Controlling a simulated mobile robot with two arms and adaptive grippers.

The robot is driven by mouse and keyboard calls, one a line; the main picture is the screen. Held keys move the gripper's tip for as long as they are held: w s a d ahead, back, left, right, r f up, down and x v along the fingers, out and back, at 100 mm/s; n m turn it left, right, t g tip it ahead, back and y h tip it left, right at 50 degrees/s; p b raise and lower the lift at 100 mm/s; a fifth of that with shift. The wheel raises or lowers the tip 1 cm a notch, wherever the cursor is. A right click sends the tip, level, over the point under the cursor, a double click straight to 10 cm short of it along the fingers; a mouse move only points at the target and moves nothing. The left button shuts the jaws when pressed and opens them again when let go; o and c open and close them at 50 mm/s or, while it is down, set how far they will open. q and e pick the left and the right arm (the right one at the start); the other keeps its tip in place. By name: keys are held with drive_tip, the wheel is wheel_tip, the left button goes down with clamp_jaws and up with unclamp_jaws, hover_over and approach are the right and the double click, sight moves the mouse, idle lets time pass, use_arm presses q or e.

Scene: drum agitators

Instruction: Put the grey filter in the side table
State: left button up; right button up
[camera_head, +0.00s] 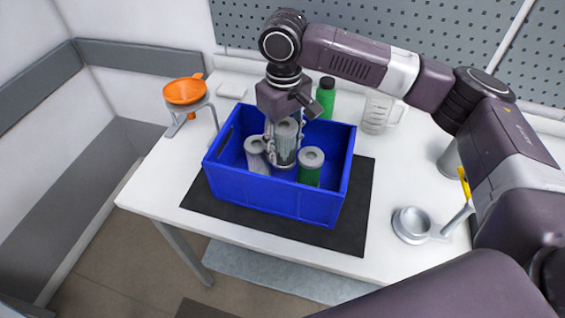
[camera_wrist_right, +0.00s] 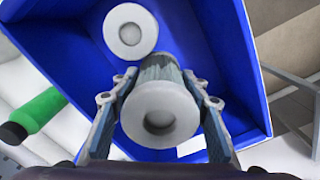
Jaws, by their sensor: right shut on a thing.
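The grey filter (camera_head: 287,130) is a cylinder with a pale ring-shaped top, upright within the blue crate (camera_head: 270,199). My right gripper (camera_head: 284,140) points down, its fingers closed around the filter's sides. In the right wrist view the held grey filter (camera_wrist_right: 160,112) sits between both fingers, its top facing the camera. I cannot tell whether its base touches the crate floor. A pale grey filter (camera_head: 257,150) stands to its left and a green filter (camera_head: 311,167) to its right. My left gripper is out of view. I cannot tell which surface is the side table.
The crate stands on a black mat (camera_head: 364,205) on a white table (camera_head: 150,192). An orange funnel (camera_head: 185,91) on a stand, a green bottle (camera_head: 326,95), a clear jug (camera_head: 377,113) and a metal cup (camera_head: 410,224) surround it. The table's front left corner is clear.

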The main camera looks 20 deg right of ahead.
sight(283, 166)
wheel_tip(283, 166, down, 3)
drive_tip(key=shift+f, duration=0.1)
wheel_tip(283, 166, down, 4)
drive_tip(key=shift+f+p, duration=0.15)
drive_tip(key=shift+p, duration=0.35)
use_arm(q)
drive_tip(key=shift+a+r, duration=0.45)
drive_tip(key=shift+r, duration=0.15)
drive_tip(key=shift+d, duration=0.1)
use_arm(e)
drive_tip(key=o, duration=1.2)
drive_tip(key=shift+f, duration=0.1)
drive_tip(key=shift+c, duration=0.2)
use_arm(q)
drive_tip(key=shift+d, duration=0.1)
